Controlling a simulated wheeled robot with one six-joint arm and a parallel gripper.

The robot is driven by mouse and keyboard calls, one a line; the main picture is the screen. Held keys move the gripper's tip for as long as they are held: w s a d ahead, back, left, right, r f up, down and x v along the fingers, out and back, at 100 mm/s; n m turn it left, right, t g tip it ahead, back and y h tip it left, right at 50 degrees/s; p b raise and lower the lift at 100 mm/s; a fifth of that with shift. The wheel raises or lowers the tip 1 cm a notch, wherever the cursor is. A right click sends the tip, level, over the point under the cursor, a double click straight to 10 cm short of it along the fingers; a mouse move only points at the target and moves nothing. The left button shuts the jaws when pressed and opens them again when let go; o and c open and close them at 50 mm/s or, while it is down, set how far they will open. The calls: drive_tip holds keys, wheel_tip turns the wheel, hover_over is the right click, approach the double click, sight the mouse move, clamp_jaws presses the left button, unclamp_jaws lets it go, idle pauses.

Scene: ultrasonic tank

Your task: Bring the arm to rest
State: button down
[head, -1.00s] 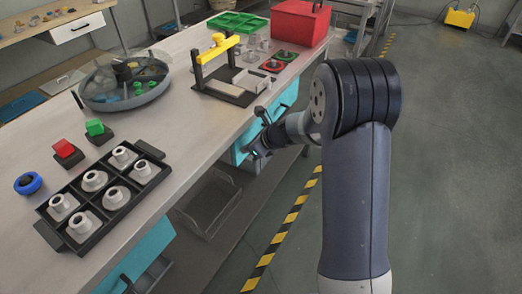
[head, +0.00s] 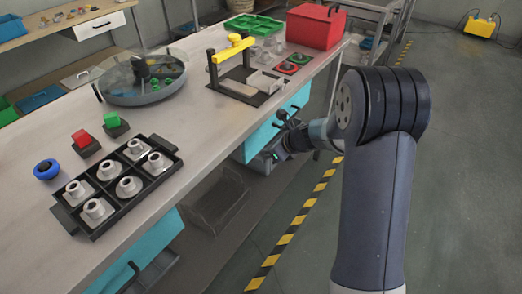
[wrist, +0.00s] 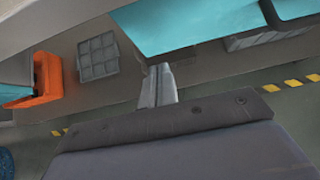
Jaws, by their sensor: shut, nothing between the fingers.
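My gripper (head: 268,156) is beside the front of the workbench, below the tabletop level, close to a turquoise drawer front. In the wrist view its fingers (wrist: 158,86) are together with nothing between them. My arm reaches it from the right of the head view, bent at a large dark joint. Whether the gripper touches the drawer front cannot be told.
On the workbench (head: 185,165) stand a black tray (head: 155,190) of grey flanged parts, a round tank (head: 112,92), a yellow-handled press (head: 232,48) and a red box (head: 316,25). An orange bin (wrist: 47,76) and grey crate (wrist: 97,56) show in the wrist view.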

drive_tip(key=v, duration=0.9)
drive_tip(key=shift+s+d+r+p, duration=0.2)
drive_tip(key=shift+d+p, duration=0.1)
drive_tip(key=shift+p, duration=0.05)
approach(250, 150)
drive_tip(key=d+f+x, duration=0.1)
drive_tip(key=x, duration=0.4)
drive_tip(key=shift+w+a+r+b, duration=0.25)
drive_tip(key=shift+a+r+b, duration=0.1)
drive_tip(key=shift+a, duration=0.2)
